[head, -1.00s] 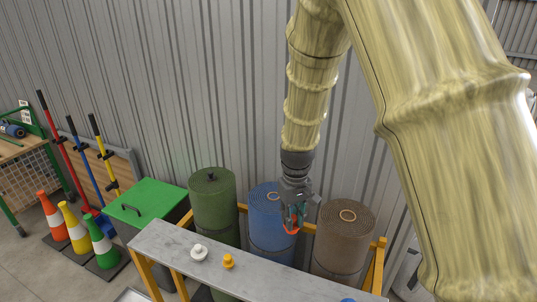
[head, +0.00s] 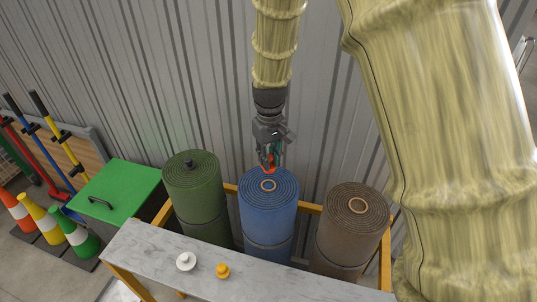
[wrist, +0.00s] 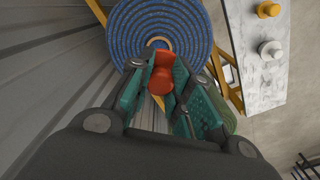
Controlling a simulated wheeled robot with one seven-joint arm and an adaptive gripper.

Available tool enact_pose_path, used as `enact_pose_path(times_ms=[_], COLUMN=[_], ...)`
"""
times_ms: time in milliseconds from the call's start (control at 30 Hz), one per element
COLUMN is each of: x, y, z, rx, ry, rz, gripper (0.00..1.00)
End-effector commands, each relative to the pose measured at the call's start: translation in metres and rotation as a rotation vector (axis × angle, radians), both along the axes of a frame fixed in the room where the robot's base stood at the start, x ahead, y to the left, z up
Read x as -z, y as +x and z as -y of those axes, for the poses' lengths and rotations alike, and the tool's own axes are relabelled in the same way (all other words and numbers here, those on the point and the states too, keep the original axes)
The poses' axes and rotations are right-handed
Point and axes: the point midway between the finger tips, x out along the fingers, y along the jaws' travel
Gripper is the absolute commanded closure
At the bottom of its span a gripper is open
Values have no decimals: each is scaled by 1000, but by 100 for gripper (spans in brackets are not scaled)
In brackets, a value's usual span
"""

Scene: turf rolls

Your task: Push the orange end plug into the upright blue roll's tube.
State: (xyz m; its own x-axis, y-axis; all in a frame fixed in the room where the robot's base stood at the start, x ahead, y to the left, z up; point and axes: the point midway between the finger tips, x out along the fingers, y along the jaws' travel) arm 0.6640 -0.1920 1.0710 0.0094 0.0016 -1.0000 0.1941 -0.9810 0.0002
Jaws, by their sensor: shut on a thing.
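The blue roll (head: 268,222) stands upright between a green and a brown roll. Its tube (head: 268,185) shows as a tan ring with an open top; in the wrist view the roll (wrist: 192,25) is ahead of my gripper. My gripper (wrist: 160,68) is shut on a red plug (wrist: 161,80). In the head view my gripper (head: 268,160) appears at the blue roll's far rim, with the plug apart from the tube. A yellow-orange plug (head: 222,270) stands on the grey shelf; it also shows in the wrist view (wrist: 268,9).
A white plug (head: 186,262) stands beside the yellow-orange one on the shelf (head: 270,288). The green roll (head: 195,200) has a dark plug in its top. The brown roll's tube (head: 357,205) is open. A yellow frame and the corrugated wall (head: 180,80) are close behind the rolls.

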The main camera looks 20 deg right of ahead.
Motion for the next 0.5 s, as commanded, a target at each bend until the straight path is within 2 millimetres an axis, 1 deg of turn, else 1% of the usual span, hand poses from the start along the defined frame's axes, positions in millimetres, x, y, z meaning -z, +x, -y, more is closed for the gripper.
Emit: enact_pose_path(times_ms=[300,500], x=[1,16], y=[3,3], z=[1,2], rx=[1,3], ry=[0,-1], rz=[-5,-4], gripper=[100,100])
